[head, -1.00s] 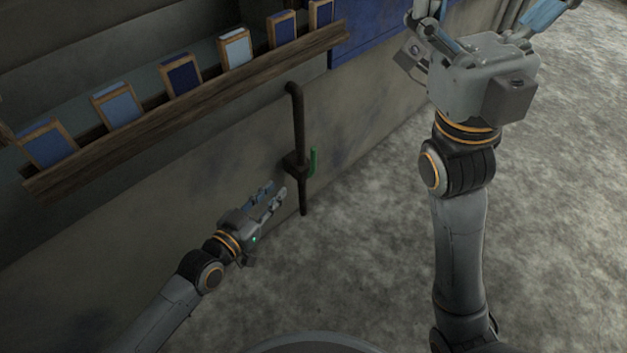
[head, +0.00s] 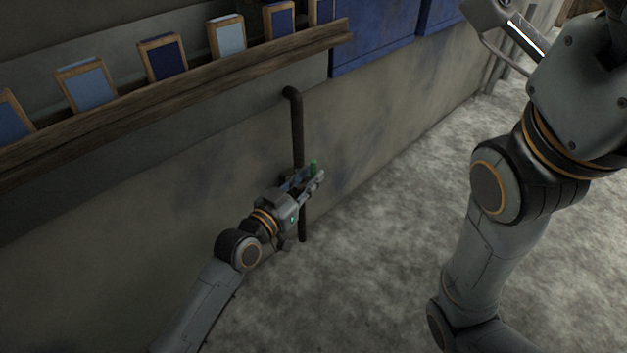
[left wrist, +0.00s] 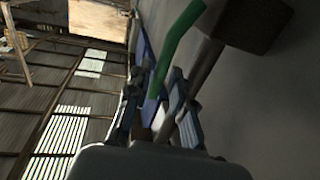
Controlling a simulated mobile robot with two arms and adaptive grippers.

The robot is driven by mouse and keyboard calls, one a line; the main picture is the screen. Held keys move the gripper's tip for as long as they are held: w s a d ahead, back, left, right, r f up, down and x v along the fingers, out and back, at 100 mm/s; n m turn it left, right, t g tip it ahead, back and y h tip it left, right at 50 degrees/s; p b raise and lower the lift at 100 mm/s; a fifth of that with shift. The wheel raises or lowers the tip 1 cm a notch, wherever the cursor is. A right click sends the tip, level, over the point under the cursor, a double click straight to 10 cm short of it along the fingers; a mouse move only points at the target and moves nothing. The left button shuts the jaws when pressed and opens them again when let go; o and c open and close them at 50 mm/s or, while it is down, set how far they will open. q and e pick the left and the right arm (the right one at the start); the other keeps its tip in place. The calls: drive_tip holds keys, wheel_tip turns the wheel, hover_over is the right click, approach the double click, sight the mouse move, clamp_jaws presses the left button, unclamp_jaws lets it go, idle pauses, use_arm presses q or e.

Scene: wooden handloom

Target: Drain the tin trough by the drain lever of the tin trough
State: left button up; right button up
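A dark drain pipe (head: 297,130) comes out of the grey wall and runs down towards the floor. The green drain lever (head: 313,167) stands at its lower part; its lower portion is hidden by my left gripper (head: 308,182). In the left wrist view the green lever (left wrist: 181,38) reaches down between the two fingers of the left gripper (left wrist: 152,108), which are apart; I see no clear grip on it. The dark valve block (left wrist: 258,22) is at the top right there. My right gripper (head: 520,35) is partly cut off at the top right. I cannot clearly make out the trough itself.
A wooden rail (head: 180,98) with several framed blue cards (head: 162,57) runs along the wall above the pipe. Blue panels (head: 375,38) are to its right. The concrete floor (head: 390,230) right of the pipe is clear.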

use_arm(q)
drive_tip(key=shift+b+x, duration=0.3)
drive_tip(key=shift+x, duration=0.8)
clamp_jaws()
